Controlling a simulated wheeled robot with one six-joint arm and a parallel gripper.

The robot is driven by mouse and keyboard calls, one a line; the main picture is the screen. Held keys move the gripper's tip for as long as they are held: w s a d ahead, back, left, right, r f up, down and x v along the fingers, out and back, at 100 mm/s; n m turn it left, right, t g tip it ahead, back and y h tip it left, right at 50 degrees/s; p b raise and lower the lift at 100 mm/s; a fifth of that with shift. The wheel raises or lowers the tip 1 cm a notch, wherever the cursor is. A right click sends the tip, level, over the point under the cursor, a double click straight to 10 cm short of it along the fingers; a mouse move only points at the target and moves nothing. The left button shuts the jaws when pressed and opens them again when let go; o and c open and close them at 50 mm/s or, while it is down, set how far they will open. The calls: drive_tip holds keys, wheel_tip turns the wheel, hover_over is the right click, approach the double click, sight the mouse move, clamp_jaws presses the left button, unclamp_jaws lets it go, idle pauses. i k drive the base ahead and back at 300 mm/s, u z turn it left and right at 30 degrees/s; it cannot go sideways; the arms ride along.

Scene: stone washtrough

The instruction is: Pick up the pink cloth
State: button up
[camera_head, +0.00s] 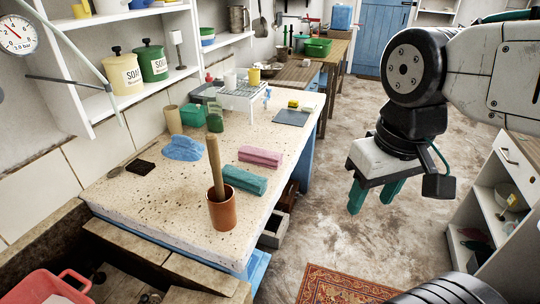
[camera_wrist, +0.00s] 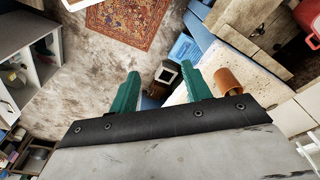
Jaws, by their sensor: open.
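The pink cloth (camera_head: 261,156) is a folded, bar-shaped bundle. It lies flat on the speckled stone top (camera_head: 155,212), near its right edge. A similar folded green cloth (camera_head: 245,179) lies just in front of it, and a crumpled blue cloth (camera_head: 184,148) lies to its left. My gripper (camera_head: 373,194) has green fingers, open and empty, pointing down. It hangs over the floor, well to the right of the stone top and apart from the pink cloth. In the wrist view my gripper (camera_wrist: 164,80) shows spread fingers with nothing between them. I cannot make out the pink cloth there.
A terracotta pot (camera_head: 222,212) with a tall wooden stick stands upright in front of the cloths. It also shows in the wrist view (camera_wrist: 229,81). A white rack (camera_head: 240,95) stands behind. A dark grey slab (camera_head: 290,117) lies at the back right. The floor has a red rug (camera_head: 345,285).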

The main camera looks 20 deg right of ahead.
sight(258, 156)
drive_tip(key=z, duration=1.3)
drive_tip(key=i, duration=0.75)
drive_tip(key=z, duration=0.05)
